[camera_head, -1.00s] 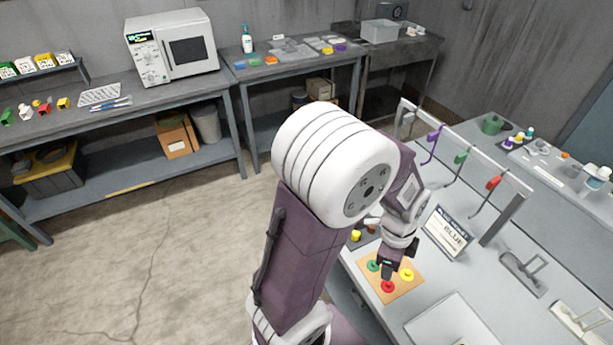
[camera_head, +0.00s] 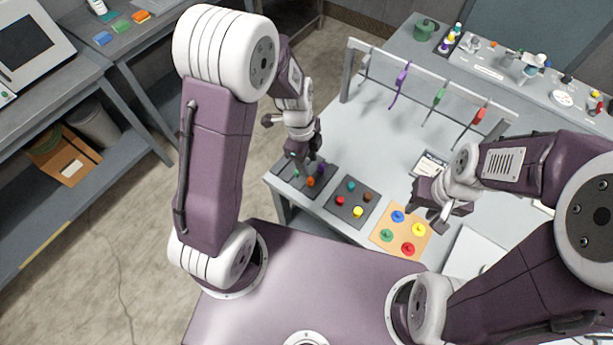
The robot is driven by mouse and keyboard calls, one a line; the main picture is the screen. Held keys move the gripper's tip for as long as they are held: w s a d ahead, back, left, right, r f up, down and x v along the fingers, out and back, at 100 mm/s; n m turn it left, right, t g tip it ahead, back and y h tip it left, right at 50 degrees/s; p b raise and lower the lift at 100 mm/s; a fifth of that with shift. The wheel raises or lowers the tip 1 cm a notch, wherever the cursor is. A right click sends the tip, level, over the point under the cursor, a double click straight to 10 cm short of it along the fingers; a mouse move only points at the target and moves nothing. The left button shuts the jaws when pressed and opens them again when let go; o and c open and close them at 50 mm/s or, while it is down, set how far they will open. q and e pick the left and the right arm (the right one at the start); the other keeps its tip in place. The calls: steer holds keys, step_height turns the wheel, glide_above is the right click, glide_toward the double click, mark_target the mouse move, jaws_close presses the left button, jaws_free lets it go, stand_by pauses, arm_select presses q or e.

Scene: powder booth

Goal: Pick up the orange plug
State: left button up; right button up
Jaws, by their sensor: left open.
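The orange plug (camera_head: 310,181) stands in a dark tray (camera_head: 283,177) near the table's front left corner. A purple plug (camera_head: 321,170) is just behind it on the right. A green plug shows partly beside it. My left gripper (camera_head: 303,168) points down over this tray, close above or beside the orange plug. It is open, and its fingertips partly hide the plugs. I cannot tell whether it touches the orange plug. My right gripper (camera_head: 424,212) is over the back right of a tan board; its jaw opening is unclear.
A second dark tray (camera_head: 341,213) holds several coloured plugs. The tan board (camera_head: 387,222) carries several coloured discs. A rack (camera_head: 424,78) with hanging coloured hooks crosses the table behind. A small sign (camera_head: 432,163) stands near my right arm. The table's middle is clear.

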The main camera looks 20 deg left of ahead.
mark_target(310, 179)
arm_select(q)
steer(key=f, duration=0.2)
steer(key=shift+s+d+f, duration=0.2)
steer(key=shift+f, duration=0.1)
steer(key=shift+w+a+f, duration=0.15)
steer(key=shift+f, duration=0.3)
steer(key=f, duration=0.2)
steer(key=f+p, duration=0.1)
steer(key=f, duration=0.1)
steer(key=shift+d, duration=0.35)
steer(key=shift+d+f, duration=0.1)
steer(key=shift+f, duration=0.35)
steer(key=shift+c, duration=0.2)
jaws_close()
